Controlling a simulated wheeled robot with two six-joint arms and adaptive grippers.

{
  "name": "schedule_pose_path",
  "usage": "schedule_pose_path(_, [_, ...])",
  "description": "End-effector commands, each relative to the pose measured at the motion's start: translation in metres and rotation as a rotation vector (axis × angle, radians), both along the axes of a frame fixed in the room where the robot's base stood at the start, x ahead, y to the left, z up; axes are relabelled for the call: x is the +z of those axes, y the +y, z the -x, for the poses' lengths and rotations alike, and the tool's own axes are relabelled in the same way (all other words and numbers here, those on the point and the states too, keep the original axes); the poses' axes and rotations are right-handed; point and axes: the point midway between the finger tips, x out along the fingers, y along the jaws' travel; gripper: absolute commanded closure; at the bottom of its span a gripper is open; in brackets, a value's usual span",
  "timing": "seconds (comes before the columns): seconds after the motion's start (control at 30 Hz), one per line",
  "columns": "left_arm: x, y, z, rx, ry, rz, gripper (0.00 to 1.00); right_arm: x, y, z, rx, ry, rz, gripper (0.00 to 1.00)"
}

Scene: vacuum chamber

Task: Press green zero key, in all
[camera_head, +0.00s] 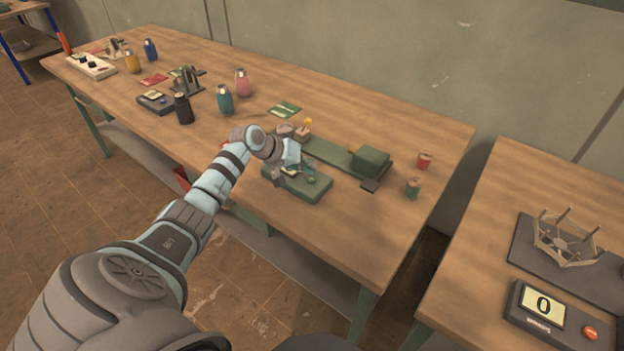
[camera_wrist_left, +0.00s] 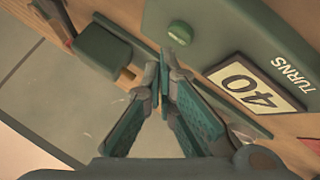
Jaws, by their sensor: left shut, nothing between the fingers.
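The green key (camera_wrist_left: 180,33) is a small round button on a green counter box (camera_wrist_left: 225,30). The box's display (camera_wrist_left: 250,85) reads 40, with TURNS printed beside it. In the head view the green counter box (camera_head: 302,190) lies at the table's front edge, with the key (camera_head: 311,180) on its top. My left gripper (camera_head: 300,168) is above this box, partly covering it. In the wrist view the left gripper's fingertips (camera_wrist_left: 167,62) are together and empty, close to the key in the picture; I cannot tell if they touch it. My right gripper is not in view.
A long green base with a green block (camera_head: 370,159) lies behind the box. Red (camera_head: 424,162) and green (camera_head: 413,187) spools stand to the right. Bottles, including a teal one (camera_head: 225,98), stand left. Another counter (camera_head: 548,312) reading 0, with a red button, is on the right table.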

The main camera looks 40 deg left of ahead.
Motion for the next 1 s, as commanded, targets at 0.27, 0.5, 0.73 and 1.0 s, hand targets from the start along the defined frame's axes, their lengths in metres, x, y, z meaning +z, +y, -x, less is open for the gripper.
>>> schedule_pose_path(0.27, [0.0000,0.0000,0.0000,0.000,0.000,0.000,1.00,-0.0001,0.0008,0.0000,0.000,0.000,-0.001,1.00])
schedule_pose_path(0.5, [0.0001,-0.0001,0.0000,0.000,0.000,0.000,1.00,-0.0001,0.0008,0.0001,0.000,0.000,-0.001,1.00])
schedule_pose_path(0.73, [-0.0024,-0.0003,0.0000,0.000,0.000,0.000,1.00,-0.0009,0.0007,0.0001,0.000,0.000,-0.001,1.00])
schedule_pose_path(1.0, [-0.0085,-0.0003,0.0000,0.000,0.000,0.000,1.00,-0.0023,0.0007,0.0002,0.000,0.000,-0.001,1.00])
